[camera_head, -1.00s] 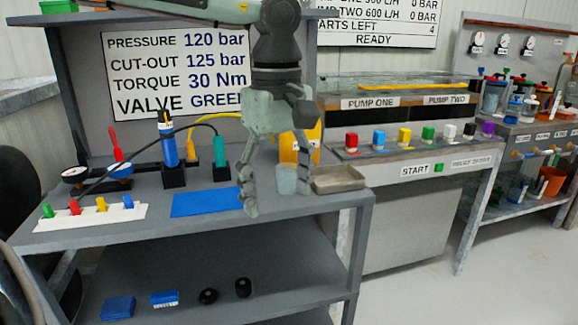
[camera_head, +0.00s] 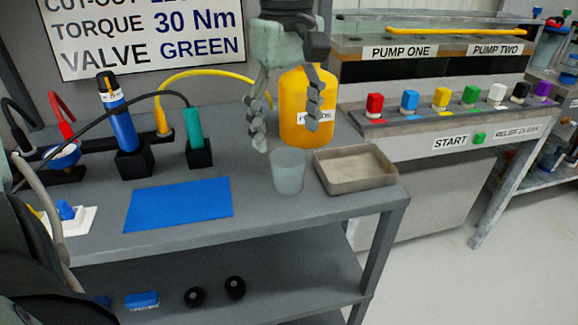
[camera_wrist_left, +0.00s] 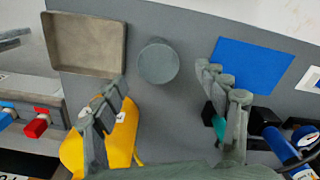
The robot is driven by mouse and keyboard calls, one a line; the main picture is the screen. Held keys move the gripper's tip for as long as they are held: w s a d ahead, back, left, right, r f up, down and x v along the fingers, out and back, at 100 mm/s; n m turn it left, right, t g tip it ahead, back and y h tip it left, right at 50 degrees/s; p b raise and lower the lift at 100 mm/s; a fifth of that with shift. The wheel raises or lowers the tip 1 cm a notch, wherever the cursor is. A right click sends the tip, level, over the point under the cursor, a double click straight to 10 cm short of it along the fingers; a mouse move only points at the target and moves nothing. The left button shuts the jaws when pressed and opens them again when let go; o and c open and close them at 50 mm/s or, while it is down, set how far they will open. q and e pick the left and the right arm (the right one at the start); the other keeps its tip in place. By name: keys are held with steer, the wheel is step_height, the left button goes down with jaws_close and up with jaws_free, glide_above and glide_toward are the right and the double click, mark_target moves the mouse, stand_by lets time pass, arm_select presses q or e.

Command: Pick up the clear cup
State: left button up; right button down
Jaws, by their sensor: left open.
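The clear cup (camera_head: 288,171) stands upright on the grey bench top, just left of a shallow metal tray. In the left wrist view the cup (camera_wrist_left: 158,62) shows from above, ahead of the fingertips and between their lines. My left gripper (camera_head: 287,132) is open and empty, pointing down above and behind the cup in the head view. Its fingers are spread apart in the left wrist view (camera_wrist_left: 172,88) and do not touch the cup. My right gripper is not clearly in view.
The metal tray (camera_head: 355,169) sits close to the cup's right. A yellow container (camera_head: 305,108) stands behind the gripper. A blue mat (camera_head: 178,205) lies to the left. Blue and teal tools (camera_head: 121,125) stand in black holders farther left. The bench's front edge is near the cup.

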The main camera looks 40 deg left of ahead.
mark_target(288, 158)
arm_select(q)
step_height(288, 158, down, 6)
steer(key=shift+w+f, duration=0.1)
steer(key=shift+w, duration=0.05)
steer(key=c, duration=1.1)
